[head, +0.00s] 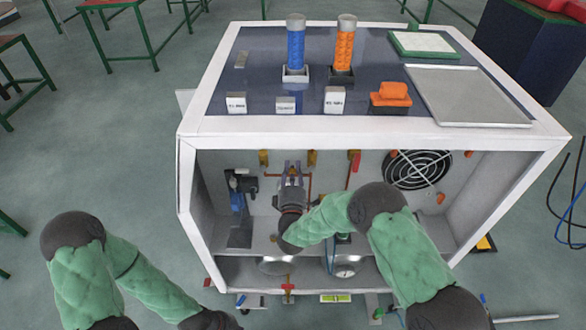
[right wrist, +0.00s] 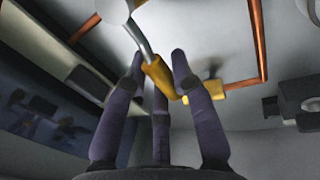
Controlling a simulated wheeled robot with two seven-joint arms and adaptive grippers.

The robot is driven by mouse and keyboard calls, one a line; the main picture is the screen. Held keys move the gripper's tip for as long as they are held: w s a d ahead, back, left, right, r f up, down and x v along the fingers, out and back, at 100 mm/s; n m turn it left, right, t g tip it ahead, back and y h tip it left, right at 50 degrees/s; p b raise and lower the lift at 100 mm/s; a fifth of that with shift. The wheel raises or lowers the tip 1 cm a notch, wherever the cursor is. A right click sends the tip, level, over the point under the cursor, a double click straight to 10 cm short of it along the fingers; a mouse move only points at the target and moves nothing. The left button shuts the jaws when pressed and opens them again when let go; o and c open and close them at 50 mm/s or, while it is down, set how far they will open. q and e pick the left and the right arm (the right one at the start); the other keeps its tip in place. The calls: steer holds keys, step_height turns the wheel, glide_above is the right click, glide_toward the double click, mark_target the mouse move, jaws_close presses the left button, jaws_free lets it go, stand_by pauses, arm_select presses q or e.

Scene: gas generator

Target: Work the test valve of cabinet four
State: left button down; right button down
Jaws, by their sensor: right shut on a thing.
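The cabinet (head: 350,129) stands open at the front, with copper pipes and small valves along its inner back wall. My right gripper (head: 291,167) reaches up inside, left of the middle. In the right wrist view, its dark fingers (right wrist: 158,70) close around a yellow valve handle (right wrist: 160,80) on a grey stem. The handle lies between the fingertips; its full turn position is hard to tell. In the head view the gripper covers this valve. My left arm is low at the left, and its gripper is out of frame. I cannot read which cabinet is number four.
Other yellow valves (head: 263,157) and a red handle (head: 356,161) sit near the gripper. A round fan grille (head: 417,170) is at the right. The cabinet top holds a blue cylinder (head: 296,48), an orange cylinder (head: 344,50) and a grey tray (head: 468,96).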

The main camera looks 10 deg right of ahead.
steer(key=shift+f, duration=0.1)
stand_by(0.4)
steer(key=c, duration=1)
jaws_free()
steer(key=v, duration=1.2)
